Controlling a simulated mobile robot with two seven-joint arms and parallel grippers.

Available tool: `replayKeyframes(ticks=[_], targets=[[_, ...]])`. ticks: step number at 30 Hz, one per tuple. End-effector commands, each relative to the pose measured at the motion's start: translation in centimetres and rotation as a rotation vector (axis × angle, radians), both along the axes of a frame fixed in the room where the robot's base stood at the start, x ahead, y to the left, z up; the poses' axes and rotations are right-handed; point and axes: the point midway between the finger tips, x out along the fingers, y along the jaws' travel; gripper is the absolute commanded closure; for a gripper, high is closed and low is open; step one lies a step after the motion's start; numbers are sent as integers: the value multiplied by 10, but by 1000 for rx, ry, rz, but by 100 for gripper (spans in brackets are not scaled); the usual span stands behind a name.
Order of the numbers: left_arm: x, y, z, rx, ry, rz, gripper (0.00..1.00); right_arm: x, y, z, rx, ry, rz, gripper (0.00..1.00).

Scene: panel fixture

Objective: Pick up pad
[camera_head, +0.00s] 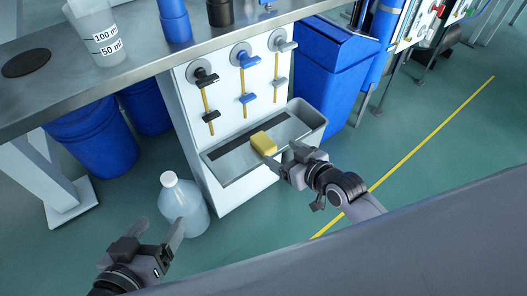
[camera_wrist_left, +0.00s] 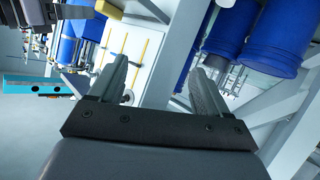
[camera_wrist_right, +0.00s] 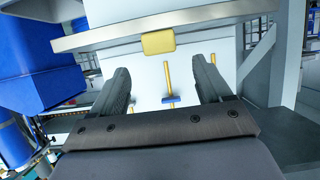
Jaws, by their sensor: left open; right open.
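The yellow pad (camera_head: 263,142) rests at the front rim of the metal tray (camera_head: 234,176) fixed low on the white panel. My right gripper (camera_head: 283,162) is open and empty, just right of and nearer than the pad. In the right wrist view the pad (camera_wrist_right: 158,42) shows beyond the gap between the spread fingers (camera_wrist_right: 160,75). My left gripper (camera_head: 155,236) is open and empty at lower left, far from the pad. The left wrist view shows its spread fingers (camera_wrist_left: 160,85) with nothing between them.
The white panel (camera_head: 229,77) carries several valves with yellow rods above the tray. A blue bin (camera_head: 327,65) stands right of it. A white bottle (camera_head: 183,203) stands on the floor near my left gripper. The metal bench top (camera_head: 140,47) overhangs the panel.

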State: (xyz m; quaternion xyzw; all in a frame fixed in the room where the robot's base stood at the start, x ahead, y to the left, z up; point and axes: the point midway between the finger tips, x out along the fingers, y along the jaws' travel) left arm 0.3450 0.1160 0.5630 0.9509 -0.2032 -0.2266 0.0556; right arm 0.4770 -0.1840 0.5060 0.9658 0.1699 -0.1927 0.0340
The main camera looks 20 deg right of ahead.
Motion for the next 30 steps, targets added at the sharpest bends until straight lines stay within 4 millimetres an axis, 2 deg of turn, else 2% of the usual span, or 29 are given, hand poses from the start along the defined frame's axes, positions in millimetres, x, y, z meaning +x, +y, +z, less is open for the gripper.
replayKeyframes(ticks=[13, 16, 26, 27, 29, 30], targets=[[6, -22, -10, -136, 3, -43, 23, 41, 16, -26, 2, -3, 0, 22], [5, -22, -9, -137, -10, -46, 23, 52, 19, -29, 2, -3, 0, 22], [5, -21, -7, -136, -22, -46, 23, 59, 22, -30, 0, -1, 0, 22], [5, -21, -7, -136, -22, -46, 23, 59, 22, -30, 0, -1, 0, 26], [5, -21, -7, -136, -21, -46, 23, 59, 22, -30, 0, -1, 0, 45], [5, -21, -7, -136, -21, -46, 23, 59, 22, -30, 0, -1, 0, 58]])
